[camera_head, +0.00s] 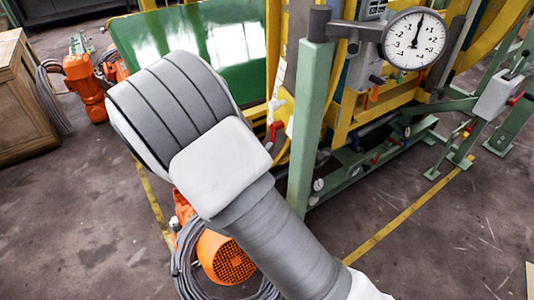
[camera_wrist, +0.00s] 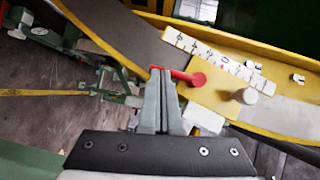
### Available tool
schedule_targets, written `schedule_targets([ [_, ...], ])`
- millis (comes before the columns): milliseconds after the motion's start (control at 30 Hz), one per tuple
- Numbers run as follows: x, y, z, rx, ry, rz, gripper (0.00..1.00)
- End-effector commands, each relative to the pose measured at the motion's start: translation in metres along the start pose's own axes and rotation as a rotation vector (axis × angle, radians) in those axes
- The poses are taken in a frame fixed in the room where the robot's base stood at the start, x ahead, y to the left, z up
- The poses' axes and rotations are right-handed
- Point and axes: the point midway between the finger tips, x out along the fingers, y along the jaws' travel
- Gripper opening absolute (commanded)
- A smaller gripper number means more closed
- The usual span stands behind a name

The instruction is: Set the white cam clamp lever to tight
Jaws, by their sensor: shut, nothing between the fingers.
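My gripper (camera_wrist: 161,78) is shut and empty in the wrist view, its tips close to or against the left end of a red lever (camera_wrist: 182,75); I cannot tell if they touch. The red lever has a round hub on a yellow plate and also shows in the head view (camera_head: 274,130). A pale round knob (camera_wrist: 246,95) stands on the yellow frame to its right. A small white block (camera_wrist: 205,118) lies just right of my fingers, partly hidden by them. I cannot tell which pale part, if either, is the white cam clamp lever. My arm hides my fingers in the head view.
A white numbered scale (camera_wrist: 212,60) runs beside the red lever. In the head view, a green post (camera_head: 309,125) with a dial gauge (camera_head: 415,39) stands right of my arm. An orange motor (camera_head: 226,257) and cables lie below. Open floor (camera_head: 70,210) is at left.

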Motion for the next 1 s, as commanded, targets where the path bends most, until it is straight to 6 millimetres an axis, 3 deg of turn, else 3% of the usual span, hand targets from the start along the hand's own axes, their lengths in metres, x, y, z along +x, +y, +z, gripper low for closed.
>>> schedule_targets([
  [367, 0.001, 0.0, 0.001, 0.018, 0.0, -0.014, 0.0],
  [700, 0.008, 0.001, 0.012, 0.202, -0.001, -0.139, 0.0],
  [1000, 0.009, 0.001, 0.013, 0.235, -0.001, -0.16, 0.0],
])
